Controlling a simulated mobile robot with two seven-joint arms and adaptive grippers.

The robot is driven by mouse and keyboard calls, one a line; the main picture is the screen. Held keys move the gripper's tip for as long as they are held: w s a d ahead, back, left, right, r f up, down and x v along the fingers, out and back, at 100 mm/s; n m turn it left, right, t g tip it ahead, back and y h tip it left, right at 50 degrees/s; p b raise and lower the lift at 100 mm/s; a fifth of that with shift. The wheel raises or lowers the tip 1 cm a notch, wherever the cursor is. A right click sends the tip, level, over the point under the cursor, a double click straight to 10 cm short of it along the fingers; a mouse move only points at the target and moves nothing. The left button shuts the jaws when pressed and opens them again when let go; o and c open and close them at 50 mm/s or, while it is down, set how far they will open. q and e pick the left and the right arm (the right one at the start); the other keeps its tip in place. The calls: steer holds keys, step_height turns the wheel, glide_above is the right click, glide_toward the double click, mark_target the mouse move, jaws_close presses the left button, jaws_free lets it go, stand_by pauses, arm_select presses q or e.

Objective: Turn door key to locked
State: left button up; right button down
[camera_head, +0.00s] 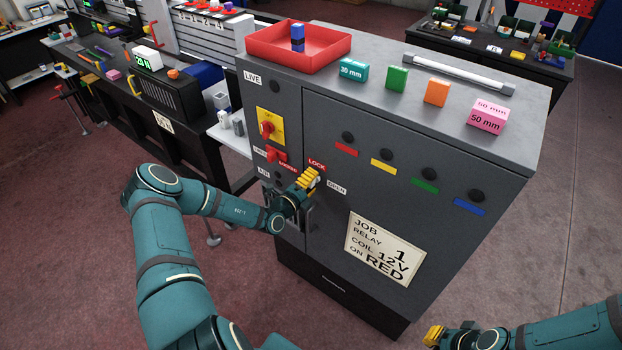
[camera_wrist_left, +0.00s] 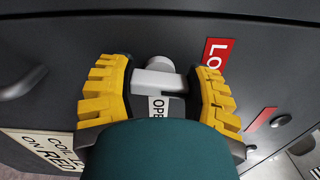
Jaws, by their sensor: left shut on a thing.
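The door key (camera_wrist_left: 155,80) is a light grey handle on a round barrel at the cabinet door, seen in the left wrist view. My left gripper (camera_wrist_left: 158,90) is shut on it, with a yellow ridged finger at each side. In the head view my left gripper (camera_head: 308,181) is at the door's left edge and hides the key. The red LOCK label (camera_head: 317,165) is just above the gripper and the white OPEN label (camera_head: 337,188) is to its right. The key's exact angle is hard to tell. My right gripper (camera_head: 434,335) is low at the right, away from the cabinet.
The grey cabinet (camera_head: 400,175) has a red rotary switch on a yellow plate (camera_head: 270,127) and another red knob (camera_head: 277,155) left of the door. A red tray (camera_head: 298,47) and several coloured blocks lie on top. A job card (camera_head: 384,247) is on the door.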

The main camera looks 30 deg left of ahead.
arm_select(q)
steer(key=shift+n, duration=0.9)
steer(key=o, duration=1.2)
steer(key=shift+s, duration=0.15)
steer(key=s, duration=0.7)
steer(key=s+a, duration=0.1)
steer(key=s, duration=0.3)
steer(key=shift+s, duration=0.35)
